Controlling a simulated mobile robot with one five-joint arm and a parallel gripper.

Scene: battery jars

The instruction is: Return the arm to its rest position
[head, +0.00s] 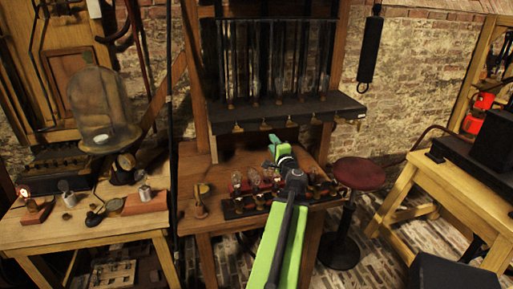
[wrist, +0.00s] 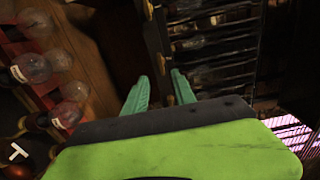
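My gripper (head: 274,143) is stretched out over the middle wooden table in the head view, at the end of my green and black arm. Its teal fingers also show in the wrist view (wrist: 159,77), apart from each other with a gap between them. Nothing is held between them. In the head view the gripper appears beyond the row of glass bulbs and below the dark shelf of glass jars. How far it is from the shelf's edge is hard to tell.
The dark jar shelf (head: 290,109) stands behind. A glass dome (head: 100,105) is on the left table. A red stool (head: 358,173) stands right.

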